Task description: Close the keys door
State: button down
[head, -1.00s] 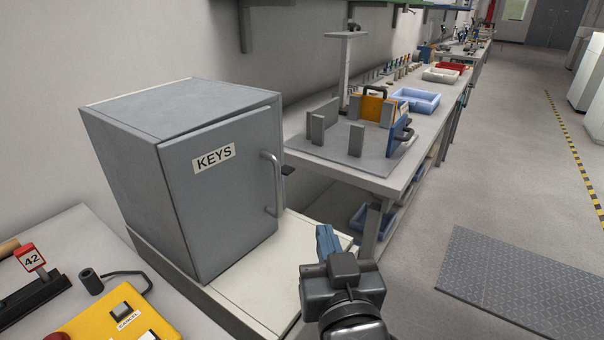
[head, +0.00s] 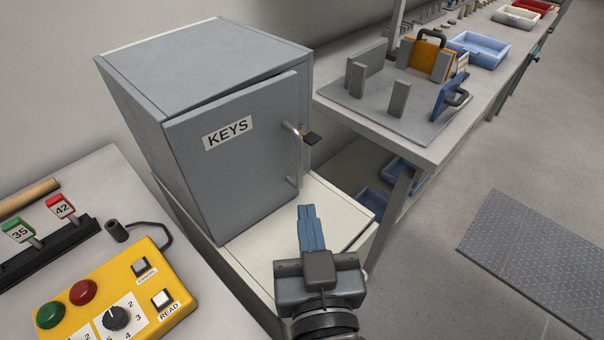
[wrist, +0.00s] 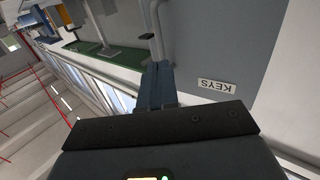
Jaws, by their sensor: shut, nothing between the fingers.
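The grey keys cabinet (head: 220,55) stands on a pale base. Its door (head: 220,175), labelled KEYS, is slightly ajar, with a dark gap along its top edge. The door's bar handle (head: 298,155) is on its right side; it also shows in the wrist view (wrist: 157,30), near the fingers. My gripper (head: 306,210) is shut and empty, its blue fingers in front of and below the handle in the head view. In the wrist view the fingertips (wrist: 156,72) lie against the view of the door face (wrist: 210,45); I cannot tell whether they touch it.
A yellow control box (head: 115,300) with buttons and a dial sits on the bench at left, near a rack of numbered tags (head: 45,245). A workbench (head: 440,145) with fixtures and a blue bin (head: 478,48) stands at right. The floor beyond it is mostly clear.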

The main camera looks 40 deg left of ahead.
aim_at(298, 167)
jog(key=p+x, duration=0.1)
jog(key=x, duration=0.6)
jog(key=shift+w+a, duration=0.15)
jog(key=shift+a, duration=0.05)
jog(key=shift+b+x, duration=0.35)
jog(key=shift+x, duration=0.55)
